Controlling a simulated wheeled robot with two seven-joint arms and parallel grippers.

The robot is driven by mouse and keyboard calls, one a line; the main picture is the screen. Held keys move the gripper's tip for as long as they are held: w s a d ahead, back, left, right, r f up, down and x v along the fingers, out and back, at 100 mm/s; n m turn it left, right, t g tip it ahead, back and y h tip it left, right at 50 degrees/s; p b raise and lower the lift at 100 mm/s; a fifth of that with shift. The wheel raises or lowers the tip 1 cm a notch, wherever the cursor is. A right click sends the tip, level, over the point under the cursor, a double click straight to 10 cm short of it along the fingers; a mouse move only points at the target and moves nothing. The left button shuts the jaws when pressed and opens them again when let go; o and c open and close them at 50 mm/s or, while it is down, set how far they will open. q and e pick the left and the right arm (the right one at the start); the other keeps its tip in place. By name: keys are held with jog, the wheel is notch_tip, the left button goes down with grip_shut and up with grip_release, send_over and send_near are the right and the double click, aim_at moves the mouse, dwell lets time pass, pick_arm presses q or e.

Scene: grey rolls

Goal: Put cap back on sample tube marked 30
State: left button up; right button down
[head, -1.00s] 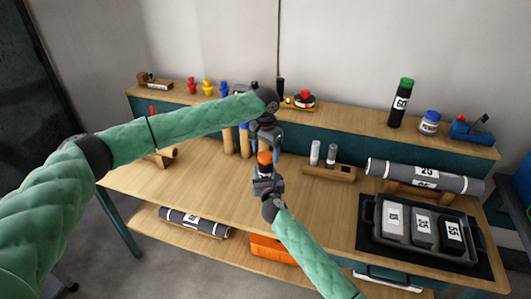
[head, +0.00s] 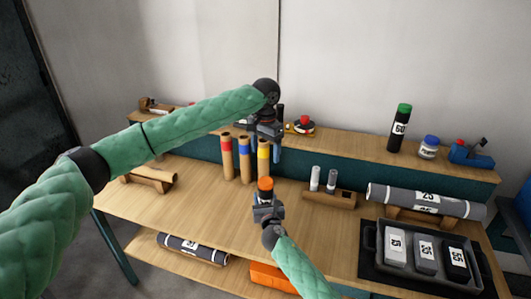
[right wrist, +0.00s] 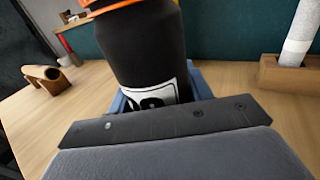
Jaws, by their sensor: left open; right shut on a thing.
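My right gripper (head: 267,206) is shut on a dark tube (right wrist: 145,48) and holds it upright above the table. The tube has a white label, mostly hidden by the gripper; its number cannot be read. An orange cap (head: 265,184) sits on the top of the tube; its lower rim (right wrist: 100,6) shows at the top edge of the right wrist view. My left gripper (head: 266,138) is open and empty, above and apart from the orange cap. In the head view it overlaps the yellow-banded brown tube behind it.
Brown tubes with red, blue and yellow bands (head: 245,160) stand at the back of the table. A wooden rack (head: 328,198) with two grey tubes stands to the right. Further right are a roll marked 25 (head: 430,200) and a black tray (head: 374,240). A green-capped tube marked 60 (head: 398,130) stands on the shelf.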

jog(key=c, duration=0.6)
grip_release()
jog(key=shift+o, duration=0.2)
jog(key=shift+s+d+f, duration=0.1)
jog(key=shift+s+f, duration=0.05)
jog(key=shift+s, duration=0.4)
jog(key=s+d+b, duration=0.1)
jog(key=s+b, duration=0.1)
jog(key=s, duration=0.4)
jog(key=shift+s, duration=0.25)
